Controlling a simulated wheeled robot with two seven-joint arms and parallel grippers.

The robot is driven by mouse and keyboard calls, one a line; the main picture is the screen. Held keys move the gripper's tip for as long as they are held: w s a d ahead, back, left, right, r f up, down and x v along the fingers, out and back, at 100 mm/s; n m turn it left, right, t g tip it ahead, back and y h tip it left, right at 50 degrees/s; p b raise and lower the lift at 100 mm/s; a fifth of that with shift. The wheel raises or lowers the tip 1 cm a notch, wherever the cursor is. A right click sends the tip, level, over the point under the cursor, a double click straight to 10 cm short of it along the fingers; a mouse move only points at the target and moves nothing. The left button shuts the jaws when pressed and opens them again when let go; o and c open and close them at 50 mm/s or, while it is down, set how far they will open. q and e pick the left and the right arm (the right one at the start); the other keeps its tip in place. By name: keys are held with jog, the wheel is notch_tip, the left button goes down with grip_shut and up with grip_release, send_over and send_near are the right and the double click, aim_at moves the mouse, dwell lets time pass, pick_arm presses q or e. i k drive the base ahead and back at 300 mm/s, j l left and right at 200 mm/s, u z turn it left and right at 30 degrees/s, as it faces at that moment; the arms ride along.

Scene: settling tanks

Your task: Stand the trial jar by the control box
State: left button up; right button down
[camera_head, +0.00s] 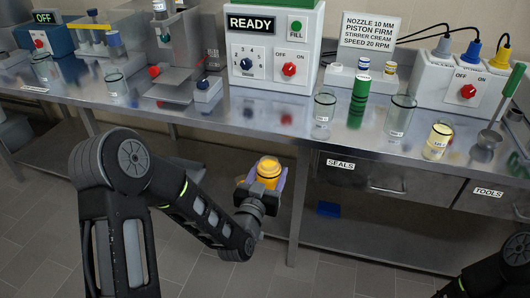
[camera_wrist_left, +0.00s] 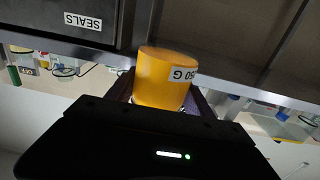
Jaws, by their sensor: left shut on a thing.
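My left gripper (camera_head: 262,190) is shut on an orange jar (camera_head: 268,172), held in front of the bench and below its top. In the left wrist view the orange jar (camera_wrist_left: 160,80) is a plain cylinder with a white label reading "50 G", partly turned away. The white control box (camera_head: 272,45) stands on the bench, with a READY display, a green FILL button, a blue dial and a red knob. A glass jar with cream-yellow contents (camera_head: 437,141) stands on the bench at the right. I cannot tell which jar is the trial jar. My right gripper is out of frame.
The steel bench (camera_head: 260,125) has bare room before the control box. Empty glass jars (camera_head: 324,108) (camera_head: 399,117) and a green cylinder (camera_head: 359,95) stand right of it. Drawers (camera_head: 385,180) hang below the bench edge.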

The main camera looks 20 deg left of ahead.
aim_at(273, 114)
jog(key=z, duration=1.15)
jog(key=k+j, duration=0.2)
jog(key=j, duration=0.15)
jog(key=k+j, duration=0.4)
jog(key=j, duration=0.25)
